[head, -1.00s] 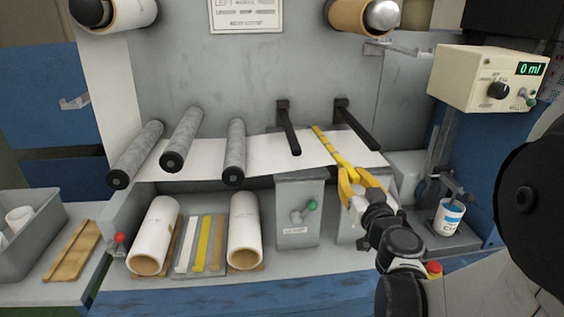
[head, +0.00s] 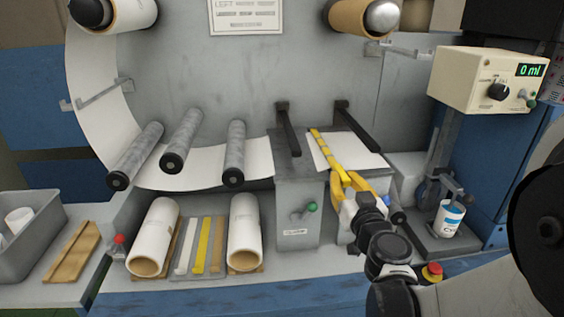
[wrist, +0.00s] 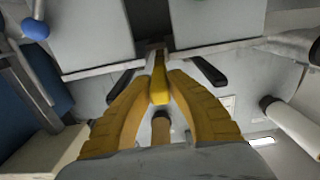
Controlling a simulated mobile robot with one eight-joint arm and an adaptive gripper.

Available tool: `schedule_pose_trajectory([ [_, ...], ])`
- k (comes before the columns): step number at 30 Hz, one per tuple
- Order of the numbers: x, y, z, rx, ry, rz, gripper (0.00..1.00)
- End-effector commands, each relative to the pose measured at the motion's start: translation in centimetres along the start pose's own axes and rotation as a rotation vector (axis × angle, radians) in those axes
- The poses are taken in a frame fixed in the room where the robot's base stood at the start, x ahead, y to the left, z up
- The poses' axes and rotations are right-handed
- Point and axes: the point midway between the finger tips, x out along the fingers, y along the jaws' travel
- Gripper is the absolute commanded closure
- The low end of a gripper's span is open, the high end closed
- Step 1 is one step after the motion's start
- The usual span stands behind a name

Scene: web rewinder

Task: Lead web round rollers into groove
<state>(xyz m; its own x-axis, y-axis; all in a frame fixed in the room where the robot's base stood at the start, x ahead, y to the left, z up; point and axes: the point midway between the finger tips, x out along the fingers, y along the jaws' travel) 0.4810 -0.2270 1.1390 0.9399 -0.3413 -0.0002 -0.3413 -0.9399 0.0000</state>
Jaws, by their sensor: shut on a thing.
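The white web (head: 255,160) comes down from the upper left roll (head: 122,12) in a slack curve and passes by three grey rollers (head: 138,152). Its free end lies beside the left grey block (head: 290,172). A separate white sheet (head: 355,150) lies on the right block's top, with bare grey between the two. My gripper (head: 340,178) is shut on a yellow strip (head: 319,143) at this sheet's left side. The strip also shows between the fingers in the wrist view (wrist: 158,85). I cannot clearly make out a groove.
Two black bars (head: 288,130) stick out above the blocks. A green-knobbed lever (head: 311,207) is on the left block's front. White rolls (head: 157,235) and coloured strips (head: 204,245) lie below. A grey bin (head: 30,222) stands left, a cup (head: 448,218) right.

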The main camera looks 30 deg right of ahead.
Motion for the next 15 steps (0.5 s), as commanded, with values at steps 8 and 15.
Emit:
schedule_pose_trajectory([
  [8,-0.24,0.05,0.05,0.000,0.000,0.000,1.00],
  [15,-0.24,0.06,0.50,0.000,0.000,0.000,1.00],
])
